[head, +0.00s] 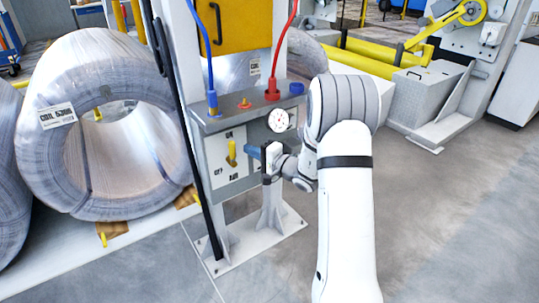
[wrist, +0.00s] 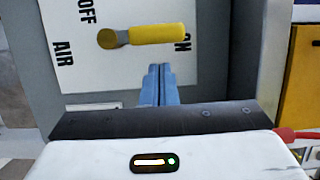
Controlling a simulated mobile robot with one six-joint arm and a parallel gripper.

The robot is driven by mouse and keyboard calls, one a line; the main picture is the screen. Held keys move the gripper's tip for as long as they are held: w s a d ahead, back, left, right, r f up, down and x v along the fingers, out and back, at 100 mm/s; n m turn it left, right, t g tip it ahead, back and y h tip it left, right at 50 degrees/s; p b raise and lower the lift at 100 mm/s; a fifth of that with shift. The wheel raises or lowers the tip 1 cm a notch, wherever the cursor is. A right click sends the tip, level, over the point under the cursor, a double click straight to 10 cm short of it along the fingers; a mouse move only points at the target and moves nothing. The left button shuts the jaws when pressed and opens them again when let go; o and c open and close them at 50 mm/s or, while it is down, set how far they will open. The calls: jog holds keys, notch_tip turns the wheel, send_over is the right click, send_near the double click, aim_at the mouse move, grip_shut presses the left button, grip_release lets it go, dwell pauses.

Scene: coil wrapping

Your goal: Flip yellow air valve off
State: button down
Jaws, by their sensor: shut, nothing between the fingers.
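The yellow air valve handle (head: 232,153) is on a white plate on the front of the grey post box. In the wrist view the yellow handle (wrist: 158,34) lies with its round pivot end at the left and its lever end over the ON label. The OFF and AIR labels are at the left of the plate. My gripper (head: 251,152) is beside the handle, to its right in the head view. In the wrist view its blue fingers (wrist: 161,70) are shut together and empty, just below the lever, with a small gap seeming to separate them.
A pressure gauge (head: 279,120), a red hose (head: 283,45) and a blue hose (head: 205,50) are on the box above the valve. A yellow box (head: 240,25) is higher on the post. A large wire coil (head: 85,125) stands to the left. Floor at the right is clear.

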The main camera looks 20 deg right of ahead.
jog(key=shift+w+a, duration=0.15)
jog(key=shift+a, duration=0.85)
